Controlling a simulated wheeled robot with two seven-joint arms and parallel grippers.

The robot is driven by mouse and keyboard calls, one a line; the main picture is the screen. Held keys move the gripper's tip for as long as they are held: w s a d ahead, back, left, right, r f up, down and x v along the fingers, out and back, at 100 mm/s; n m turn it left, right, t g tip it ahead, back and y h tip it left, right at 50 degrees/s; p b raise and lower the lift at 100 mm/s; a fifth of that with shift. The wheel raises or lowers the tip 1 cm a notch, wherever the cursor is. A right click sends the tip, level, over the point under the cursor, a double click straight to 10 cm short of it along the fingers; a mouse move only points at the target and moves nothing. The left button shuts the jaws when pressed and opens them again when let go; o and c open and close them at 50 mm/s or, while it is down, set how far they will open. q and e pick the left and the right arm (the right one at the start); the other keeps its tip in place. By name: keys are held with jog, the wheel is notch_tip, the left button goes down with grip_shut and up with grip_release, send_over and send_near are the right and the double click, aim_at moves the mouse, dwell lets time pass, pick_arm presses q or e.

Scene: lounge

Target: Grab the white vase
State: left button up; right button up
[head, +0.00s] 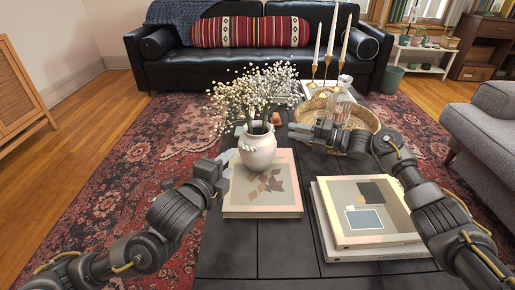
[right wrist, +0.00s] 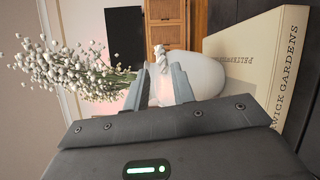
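The white vase (head: 257,150) stands upright on a book with a patterned cover (head: 262,205) on the dark table. It holds a bunch of small white flowers (head: 252,92). My left gripper (head: 229,165) is close to the vase's left side, its fingers apart and nothing seen between them. My right gripper (head: 294,131) is to the right of the vase, pointing at it. In the right wrist view its fingers (right wrist: 158,82) are apart, with the vase (right wrist: 205,74) beyond them and a small white twisted part of it showing in the gap. Contact cannot be told.
A stack of large books (head: 370,215) lies at the right under my right arm. A woven tray (head: 366,119) and tall candles in gold holders (head: 329,50) stand behind my right gripper. A black sofa (head: 180,66) is at the back. The table's front middle is bare.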

aim_at(244, 149)
pick_arm(q)
jog(key=x, duration=0.9)
jog(key=shift+w+f, duration=0.1)
jog(key=shift+w, duration=0.05)
pick_arm(e)
jog(key=x, duration=0.9)
jog(key=shift+a, duration=0.1)
pick_arm(q)
jog(key=c, duration=0.5)
pick_arm(e)
jog(key=c, duration=0.5)
pick_arm(q)
grip_shut()
pick_arm(e)
grip_shut()
pick_arm(q)
jog(key=shift+a, duration=0.1)
pick_arm(e)
jog(key=shift+w, duration=0.1)
